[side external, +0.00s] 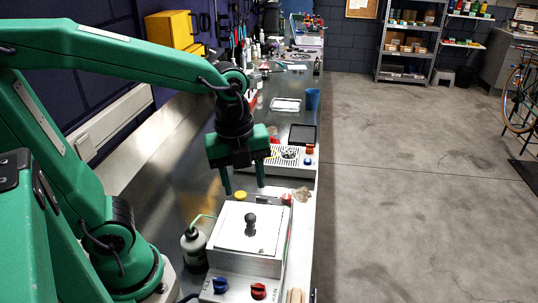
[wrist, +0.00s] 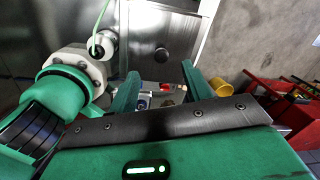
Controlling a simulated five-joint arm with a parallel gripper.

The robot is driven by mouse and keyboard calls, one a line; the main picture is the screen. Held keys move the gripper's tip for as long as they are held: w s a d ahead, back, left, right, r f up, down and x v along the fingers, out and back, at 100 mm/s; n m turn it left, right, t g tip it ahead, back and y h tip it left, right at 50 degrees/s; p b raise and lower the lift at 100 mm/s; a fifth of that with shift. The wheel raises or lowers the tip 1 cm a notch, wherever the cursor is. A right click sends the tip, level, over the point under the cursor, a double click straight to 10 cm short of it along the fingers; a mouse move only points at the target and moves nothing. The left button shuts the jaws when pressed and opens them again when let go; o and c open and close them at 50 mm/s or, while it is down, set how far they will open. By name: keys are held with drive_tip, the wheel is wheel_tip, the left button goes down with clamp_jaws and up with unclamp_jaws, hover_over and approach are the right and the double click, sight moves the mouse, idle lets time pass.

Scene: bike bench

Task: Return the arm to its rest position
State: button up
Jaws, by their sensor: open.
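My gripper (side external: 244,190) is at the end of my green arm, above the bench in the side view. Its two green fingers point down, spread apart, with nothing between them. It hangs over the far edge of a box with a white lid (side external: 232,238) and a black knob (side external: 251,222), apart from the lid.
A dark bottle with a green spout (side external: 193,250) stands left of the box. Blue (side external: 220,286) and red (side external: 258,291) knobs sit on the box's front. Open floor is right.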

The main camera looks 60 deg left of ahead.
drive_tip(key=s+a+r+n+t, duration=0.1)
drive_tip(key=a+n+t, duration=0.1)
drive_tip(key=n, duration=0.9)
drive_tip(key=s+a+r+n+t, duration=0.2)
drive_tip(key=n, duration=0.9)
drive_tip(key=shift+a+r+t, duration=0.25)
drive_tip(key=shift+a+t, duration=0.05)
drive_tip(key=shift+a, duration=0.1)
